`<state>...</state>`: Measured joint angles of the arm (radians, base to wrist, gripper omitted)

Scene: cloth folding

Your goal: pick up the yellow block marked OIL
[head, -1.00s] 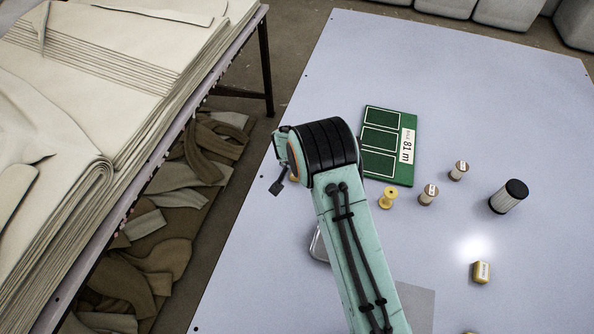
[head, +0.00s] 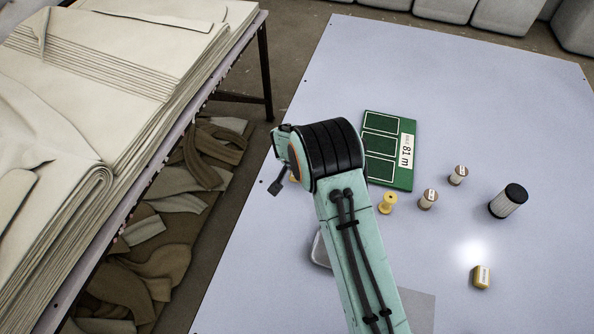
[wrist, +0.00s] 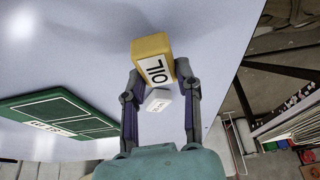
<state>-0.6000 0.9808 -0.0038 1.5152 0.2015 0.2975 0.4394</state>
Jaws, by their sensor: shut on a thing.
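The yellow block marked OIL (wrist: 151,50) is between the fingertips of my gripper (wrist: 159,82) in the wrist view, with its white label facing the camera. Both fingers press on its sides. In the head view my arm hides most of the gripper, and only a small yellow patch shows beside the wrist. Whether the block is clear of the table is hard to tell.
A small white labelled piece (wrist: 158,100) shows between the fingers. The green board (head: 389,150) lies near my arm. Cloth stacks (head: 90,90) lie left.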

